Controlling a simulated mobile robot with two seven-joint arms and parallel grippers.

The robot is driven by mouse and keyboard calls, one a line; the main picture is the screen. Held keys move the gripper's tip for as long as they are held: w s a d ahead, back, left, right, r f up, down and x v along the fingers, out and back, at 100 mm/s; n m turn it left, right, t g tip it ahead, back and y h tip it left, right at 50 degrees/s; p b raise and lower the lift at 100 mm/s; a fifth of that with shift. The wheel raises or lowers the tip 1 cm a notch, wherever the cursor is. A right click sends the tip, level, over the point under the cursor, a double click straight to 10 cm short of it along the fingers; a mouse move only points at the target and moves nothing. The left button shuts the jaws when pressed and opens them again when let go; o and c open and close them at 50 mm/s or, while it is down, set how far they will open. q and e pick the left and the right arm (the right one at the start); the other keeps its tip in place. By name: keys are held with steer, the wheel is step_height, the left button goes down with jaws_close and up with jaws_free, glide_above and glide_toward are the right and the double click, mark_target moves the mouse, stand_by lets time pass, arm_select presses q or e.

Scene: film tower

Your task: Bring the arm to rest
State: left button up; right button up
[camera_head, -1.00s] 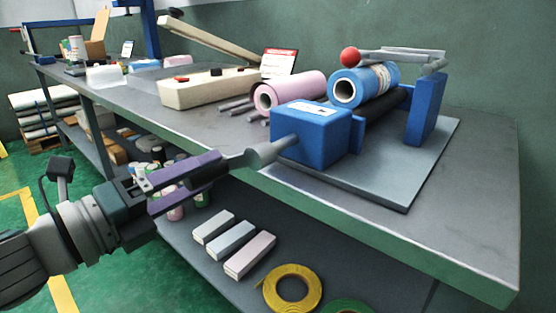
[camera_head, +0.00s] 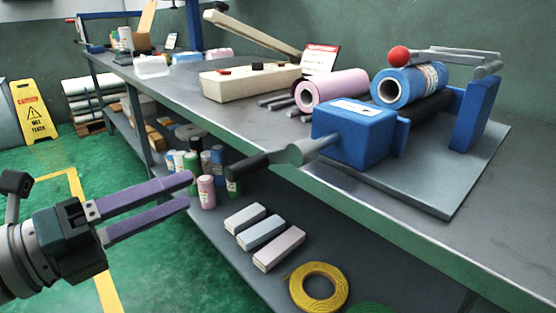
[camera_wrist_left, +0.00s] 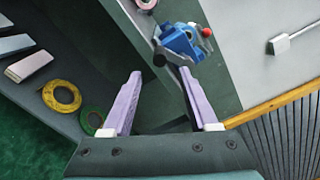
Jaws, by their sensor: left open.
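My left gripper (camera_head: 190,191) is at the left of the head view, in front of the workbench's front edge. Its two purple fingers are parted with nothing between them. A gap separates the fingertips from the black-handled lever (camera_head: 270,160) of the blue machine (camera_head: 358,132). In the left wrist view the open fingers (camera_wrist_left: 160,82) point toward the bench, with the blue machine (camera_wrist_left: 180,42) beyond them. My right gripper is not in view.
The workbench (camera_head: 270,140) carries a blue roll (camera_head: 425,82), a pink roll (camera_head: 345,85) and a cream box (camera_head: 240,84). A yellow wet-floor sign (camera_head: 33,115) stands at the far left. Green floor there is free.

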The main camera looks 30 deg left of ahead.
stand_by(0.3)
arm_select(q)
step_height(320, 180, up, 11)
steer(key=a+n+g+y+p, duration=0.2)
steer(key=n+g+y+p, duration=0.2)
steer(key=n+y+p, duration=0.8)
steer(key=s+d+r+n+g+h+p, duration=0.3)
steer(key=s+d+r+n+g+p, duration=0.25)
steer(key=s+n+p, duration=0.2)
steer(key=s+d+r+n+g+h+p, duration=0.3)
steer(key=s+d+r+n+g+p, duration=0.1)
steer(key=s+d+n+p, duration=0.3)
step_height(320, 180, up, 35)
steer(key=a+p, duration=0.1)
steer(key=p, duration=3.5)
steer(key=shift+w+a+m, duration=0.3)
steer(key=shift+a+m, duration=0.05)
steer(key=shift+a, duration=0.05)
steer(key=shift+f, duration=0.15)
